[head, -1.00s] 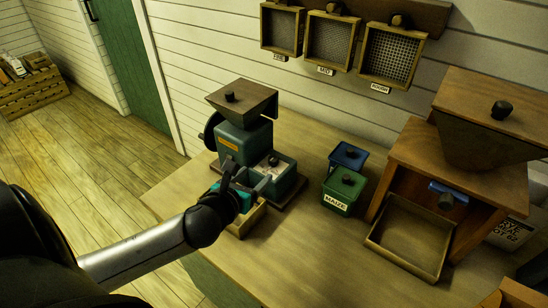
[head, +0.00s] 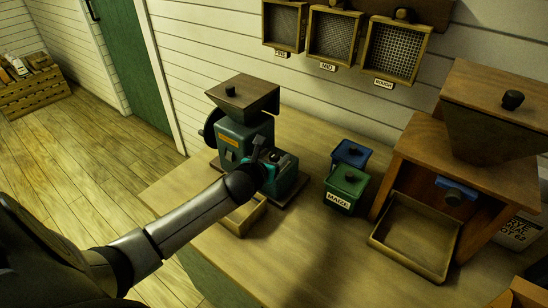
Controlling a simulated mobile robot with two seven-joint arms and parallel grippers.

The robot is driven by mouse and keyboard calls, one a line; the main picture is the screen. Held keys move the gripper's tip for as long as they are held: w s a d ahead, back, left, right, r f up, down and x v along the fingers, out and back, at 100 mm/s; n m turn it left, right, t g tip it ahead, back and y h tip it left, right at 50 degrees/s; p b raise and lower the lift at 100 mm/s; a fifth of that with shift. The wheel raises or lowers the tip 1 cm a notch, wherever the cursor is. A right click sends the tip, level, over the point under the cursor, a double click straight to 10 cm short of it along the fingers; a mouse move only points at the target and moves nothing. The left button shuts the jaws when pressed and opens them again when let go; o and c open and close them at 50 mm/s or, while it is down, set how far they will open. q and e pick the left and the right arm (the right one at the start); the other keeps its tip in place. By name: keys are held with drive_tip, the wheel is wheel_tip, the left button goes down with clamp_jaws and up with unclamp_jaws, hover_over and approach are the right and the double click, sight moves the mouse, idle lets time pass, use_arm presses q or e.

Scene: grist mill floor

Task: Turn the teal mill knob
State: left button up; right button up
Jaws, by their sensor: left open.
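The teal mill (head: 232,138) stands on the bench, left of centre, with a dark wooden hopper on top. Its lower teal housing (head: 287,182) sticks out to the front right. My left gripper (head: 267,153) is open at the top of this housing, with its fingers close around or beside a small dark part there. A bright teal patch (head: 269,173) shows beside my wrist; I cannot tell whether it is the knob. My wrist and forearm hide much of the mill's front, and contact is unclear. My right gripper is not in view.
A small wooden drawer (head: 240,221) sits below my wrist. A blue box (head: 350,153) and a green MAIZE box (head: 346,190) stand to the right. The front bench is clear.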

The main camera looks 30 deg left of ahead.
use_arm(q)
drive_tip(key=shift+w, duration=0.1)
clamp_jaws()
idle(0.6)
